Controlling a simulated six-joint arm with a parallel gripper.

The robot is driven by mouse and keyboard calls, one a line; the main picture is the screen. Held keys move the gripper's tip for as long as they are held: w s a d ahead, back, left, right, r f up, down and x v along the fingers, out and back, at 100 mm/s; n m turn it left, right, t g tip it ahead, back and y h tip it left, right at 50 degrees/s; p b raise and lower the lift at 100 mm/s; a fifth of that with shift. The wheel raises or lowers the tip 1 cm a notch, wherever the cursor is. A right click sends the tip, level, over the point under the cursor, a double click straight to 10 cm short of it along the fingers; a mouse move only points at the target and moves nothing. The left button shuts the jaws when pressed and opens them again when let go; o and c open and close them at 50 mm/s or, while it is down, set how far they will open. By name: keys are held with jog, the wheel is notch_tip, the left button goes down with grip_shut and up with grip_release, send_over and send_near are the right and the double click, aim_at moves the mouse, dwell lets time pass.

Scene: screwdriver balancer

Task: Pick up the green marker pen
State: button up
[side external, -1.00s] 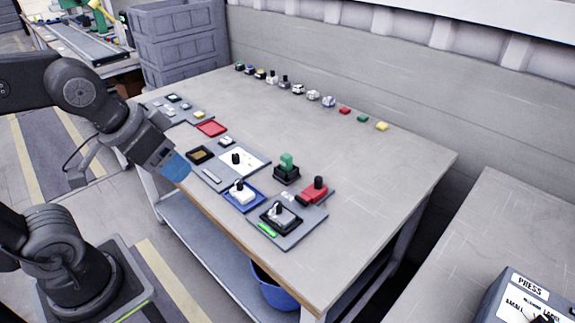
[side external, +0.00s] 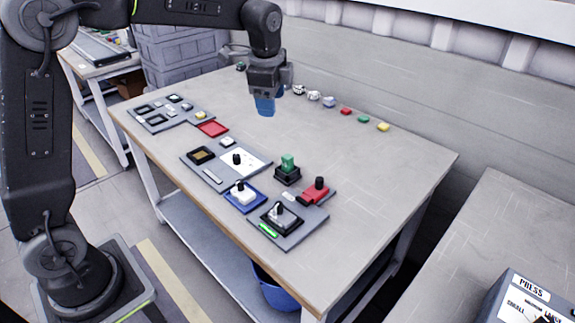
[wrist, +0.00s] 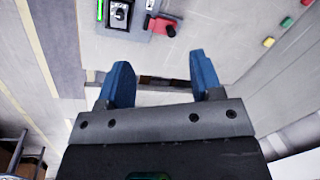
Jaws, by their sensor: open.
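A small bright green bar (side external: 268,230), which looks like the green marker pen, lies flat at the front edge of a grey plate near the table's front right corner. A green strip (wrist: 100,10) also shows at the top left of the wrist view, cut by the edge. My gripper (side external: 265,106) has blue fingers pointing down above the back part of the table, well away from the green bar. In the wrist view my gripper (wrist: 160,64) is open with nothing between its fingers.
A black-based knob unit (side external: 280,215) stands right behind the green bar. A blue-edged unit (side external: 243,196), a red block with a black knob (side external: 315,191) and a green block on a black base (side external: 287,170) stand nearby. Several small items line the back edge. The table's right side is clear.

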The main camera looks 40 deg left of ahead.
aim_at(288, 156)
jog(key=w+a+f+m, duration=0.1)
jog(key=w+f+m, duration=0.1)
jog(key=f, duration=0.4)
jog(key=w+a+f+m+g, duration=0.1)
jog(key=w+a+f+m, duration=0.1)
jog(key=w+f, duration=0.2)
jog(key=w+a+f+m, duration=0.1)
jog(key=w+f, duration=0.3)
jog(key=f, duration=0.6)
jog(key=shift+w+a+m+g+y, duration=0.1)
jog(key=shift+a+m+g+y, duration=0.2)
jog(key=shift+m+g, duration=0.15)
jog(key=shift+w+a+f, duration=0.1)
jog(key=shift+a+f, duration=0.05)
jog(key=shift+f, duration=0.65)
jog(key=shift+w+a+f, duration=0.1)
jog(key=shift+a+f, duration=0.1)
jog(key=shift+f, duration=0.65)
jog(key=shift+a+f, duration=0.15)
jog(key=shift+f, duration=0.65)
jog(key=c, duration=1)
jog(key=shift+r, duration=0.1)
